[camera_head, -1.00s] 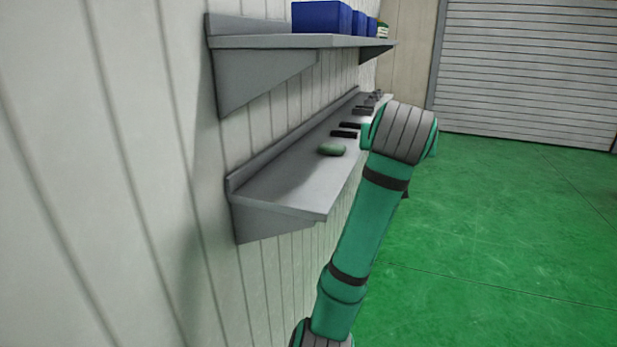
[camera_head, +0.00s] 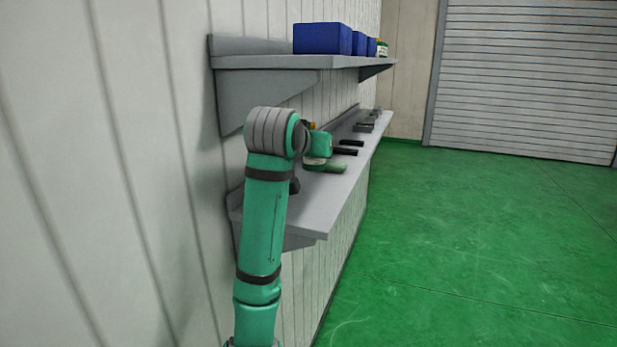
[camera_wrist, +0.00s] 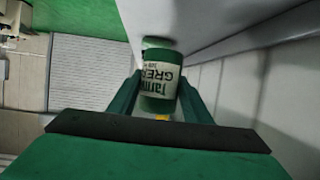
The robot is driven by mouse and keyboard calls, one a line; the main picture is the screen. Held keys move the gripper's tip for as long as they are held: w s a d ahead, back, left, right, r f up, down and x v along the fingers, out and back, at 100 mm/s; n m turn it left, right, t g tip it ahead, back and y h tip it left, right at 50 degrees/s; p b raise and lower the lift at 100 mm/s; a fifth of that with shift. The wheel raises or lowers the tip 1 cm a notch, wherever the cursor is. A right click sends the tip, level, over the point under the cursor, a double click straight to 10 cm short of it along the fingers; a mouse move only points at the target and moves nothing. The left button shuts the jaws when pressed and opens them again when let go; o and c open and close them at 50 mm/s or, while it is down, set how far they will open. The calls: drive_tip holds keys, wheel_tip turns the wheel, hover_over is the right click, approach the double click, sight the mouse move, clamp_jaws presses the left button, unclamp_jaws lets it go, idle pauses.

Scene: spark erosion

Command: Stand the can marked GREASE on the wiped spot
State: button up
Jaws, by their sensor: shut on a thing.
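The can marked GREASE (camera_wrist: 160,88) is green with a pale label. My gripper (camera_wrist: 158,95) is shut around its sides in the wrist view, and the label reads upside down there. In the head view my wrist is over the near part of the lower shelf (camera_head: 318,215). I cannot make out the wiped spot. Whether the can touches the shelf is unclear.
A green rounded lump (camera_head: 334,168) lies on the lower shelf close to my wrist. Dark bars (camera_head: 346,152) and grey parts (camera_head: 366,125) lie farther along. An upper shelf (camera_head: 270,62) overhangs, with blue bins (camera_head: 322,39) and another can (camera_head: 382,49). The wall (camera_head: 150,150) is left.

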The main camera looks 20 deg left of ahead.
drive_tip(key=shift+a+f, duration=0.2)
drive_tip(key=shift+f, duration=0.95)
drive_tip(key=shift+a+f, duration=0.15)
drive_tip(key=shift+f, duration=1)
drive_tip(key=shift+a+f, duration=0.2)
drive_tip(key=shift+f, duration=0.95)
drive_tip(key=shift+f, duration=0.1)
drive_tip(key=o, duration=1.2)
drive_tip(key=shift+o, duration=0.2)
drive_tip(key=shift+s+r, duration=0.2)
drive_tip(key=shift+s, duration=0.1)
drive_tip(key=v, duration=1.1)
drive_tip(key=shift+s, duration=0.2)
